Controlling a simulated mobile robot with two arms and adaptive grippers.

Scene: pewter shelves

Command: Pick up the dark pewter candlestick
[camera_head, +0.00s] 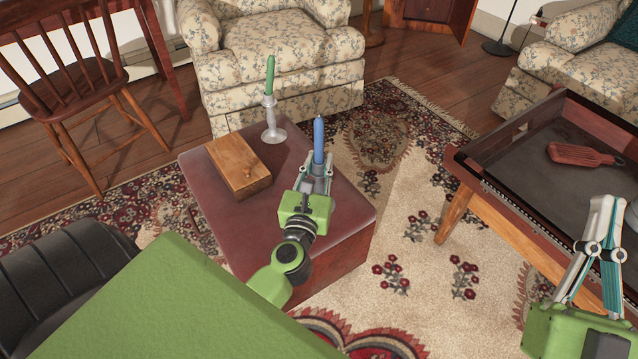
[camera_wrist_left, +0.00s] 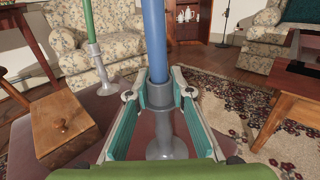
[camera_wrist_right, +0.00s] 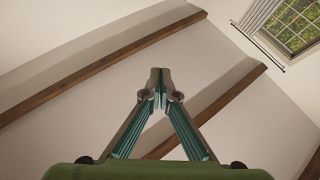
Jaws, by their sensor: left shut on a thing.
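The dark pewter candlestick (camera_wrist_left: 165,148) holds a blue candle (camera_head: 318,138) and stands upright over the front right of the dark red chest (camera_head: 345,205). My left gripper (camera_head: 317,172) is shut on its stem, just below the candle, with a finger on each side in the left wrist view (camera_wrist_left: 160,95). A lighter, silvery candlestick (camera_head: 272,134) with a green candle (camera_head: 270,75) stands at the back of the chest. My right gripper (camera_wrist_right: 160,80) is shut and empty, its fingertips together.
A wooden box (camera_head: 239,168) lies on the chest's left part. A table with a raised rim (camera_head: 515,205) stands at the right, with a reddish slatted object (camera_head: 580,154) on it. A floral armchair (camera_head: 275,50) is behind the chest, a wooden chair (camera_head: 75,85) at the left.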

